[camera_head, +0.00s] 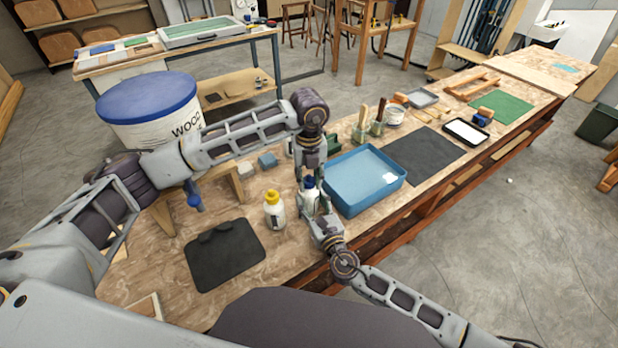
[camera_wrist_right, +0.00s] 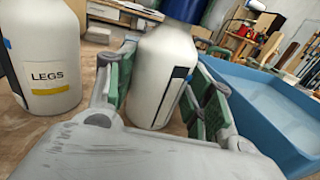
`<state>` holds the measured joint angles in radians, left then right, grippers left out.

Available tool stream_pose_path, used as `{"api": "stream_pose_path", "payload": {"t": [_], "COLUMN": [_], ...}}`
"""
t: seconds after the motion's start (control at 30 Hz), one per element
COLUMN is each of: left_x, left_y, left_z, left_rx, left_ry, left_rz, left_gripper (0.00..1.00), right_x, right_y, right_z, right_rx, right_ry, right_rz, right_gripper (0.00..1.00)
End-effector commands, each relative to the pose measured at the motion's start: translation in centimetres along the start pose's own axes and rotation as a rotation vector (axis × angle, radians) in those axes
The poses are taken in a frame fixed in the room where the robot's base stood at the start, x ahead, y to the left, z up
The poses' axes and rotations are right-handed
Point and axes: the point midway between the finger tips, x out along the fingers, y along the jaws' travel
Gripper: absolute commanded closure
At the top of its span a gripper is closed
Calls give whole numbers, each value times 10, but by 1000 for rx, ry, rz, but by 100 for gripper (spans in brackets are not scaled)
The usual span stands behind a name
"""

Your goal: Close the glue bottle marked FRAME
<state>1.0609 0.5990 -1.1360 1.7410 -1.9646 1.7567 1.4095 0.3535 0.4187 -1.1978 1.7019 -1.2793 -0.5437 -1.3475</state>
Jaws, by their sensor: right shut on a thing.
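A white glue bottle with a blue top (camera_head: 309,197) stands on the bench, left of the blue tray. It also shows in the right wrist view (camera_wrist_right: 160,75), where its label is turned aside and cannot be read. My right gripper (camera_wrist_right: 162,88) is shut on this bottle's body, with green pads on either side. The blue top (camera_wrist_right: 187,9) is cut off by the picture's edge there. My left gripper (camera_head: 311,176) points down right at the bottle's top. Its fingers are too small and overlapped to tell whether they grip the top.
A bottle marked LEGS (camera_wrist_right: 45,60) stands close left of the held bottle; its yellow cap shows in the head view (camera_head: 272,197). The blue tray (camera_head: 385,186) is close on the right. A black mat (camera_head: 225,262) lies nearer. A large blue-lidded tub (camera_head: 150,95) stands behind my left arm.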

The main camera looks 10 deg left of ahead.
Motion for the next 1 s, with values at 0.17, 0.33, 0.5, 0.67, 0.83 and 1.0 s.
{"api": "stream_pose_path", "payload": {"t": [0.17, 0.33, 0.5, 0.67, 0.83, 1.0], "left_x": [0, 0, 0, 0, 0, 0], "left_y": [0, 0, 0, 0, 0, 0], "left_z": [0, 0, 0, 0, 0, 0], "left_rx": [2, 46, 167, 305, 450, 595], "left_ry": [0, 0, -1, -1, -1, -1], "left_rz": [0, 0, 1, 1, 0, 1], "left_gripper": [99, 99, 99, 99, 99, 99], "right_x": [0, 0, 0, 0, 0, 0], "right_y": [0, 0, 0, 0, 0, 0], "right_z": [0, 0, 0, 0, 0, 0], "right_rx": [0, 0, 0, 0, 0, 0], "right_ry": [0, 0, 0, 0, 0, 0], "right_rz": [0, 0, 0, 0, 0, 0], "right_gripper": [100, 100, 100, 100, 100, 100]}}
